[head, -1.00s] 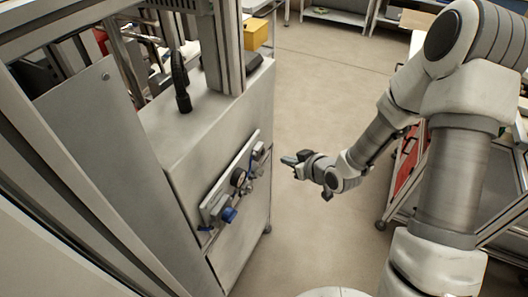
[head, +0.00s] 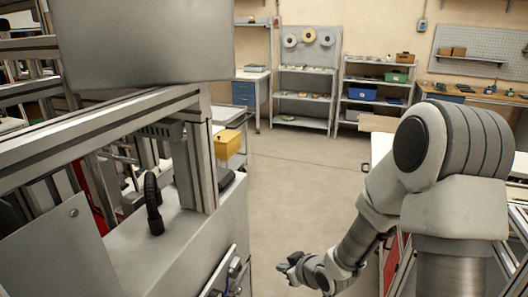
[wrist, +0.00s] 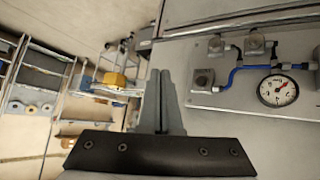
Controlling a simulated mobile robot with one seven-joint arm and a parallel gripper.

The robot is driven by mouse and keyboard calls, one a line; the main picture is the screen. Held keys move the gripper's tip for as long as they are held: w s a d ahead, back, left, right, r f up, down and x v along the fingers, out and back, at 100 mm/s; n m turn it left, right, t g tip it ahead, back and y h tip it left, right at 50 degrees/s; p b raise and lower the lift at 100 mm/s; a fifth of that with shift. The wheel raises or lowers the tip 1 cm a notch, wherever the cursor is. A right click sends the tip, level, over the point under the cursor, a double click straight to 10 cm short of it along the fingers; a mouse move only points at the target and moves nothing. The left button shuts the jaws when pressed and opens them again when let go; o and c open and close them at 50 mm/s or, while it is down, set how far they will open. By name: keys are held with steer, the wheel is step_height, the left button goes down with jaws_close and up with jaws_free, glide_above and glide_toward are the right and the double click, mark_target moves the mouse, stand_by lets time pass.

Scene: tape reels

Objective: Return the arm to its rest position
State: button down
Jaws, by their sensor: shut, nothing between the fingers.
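My gripper (head: 284,266) shows small at the lower middle of the head view, at the end of my bent arm (head: 350,248). It hangs in free air over the floor, right of the grey machine (head: 160,255), and is apart from it. In the wrist view my gripper's fingers (wrist: 160,98) are together with nothing between them. The machine's panel (wrist: 232,85) with a pressure gauge (wrist: 277,90) and blue tubing shows at the right of the wrist view.
A yellow bin (head: 227,144) stands beyond the machine. Shelves (head: 304,94) with tape reels (head: 309,35) above stand at the back wall, beside another shelf unit (head: 375,95). A workbench (head: 475,95) is at the back right. The floor (head: 300,165) between is clear.

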steer(key=s+d+r+m+g+h, duration=0.1)
steer(key=s+d+r+m+h, duration=0.15)
steer(key=s+d+r, duration=0.4)
steer(key=s+d+r+m+h, duration=0.1)
steer(key=d+r+m+h, duration=0.15)
steer(key=r, duration=0.65)
steer(key=s+r+m+g, duration=0.1)
steer(key=s+r, duration=0.3)
steer(key=s, duration=0.4)
steer(key=s+r+m, duration=0.1)
steer(key=s+r, duration=0.3)
steer(key=s, duration=0.5)
steer(key=shift+r+m+g, duration=0.25)
steer(key=shift+m+g, duration=0.15)
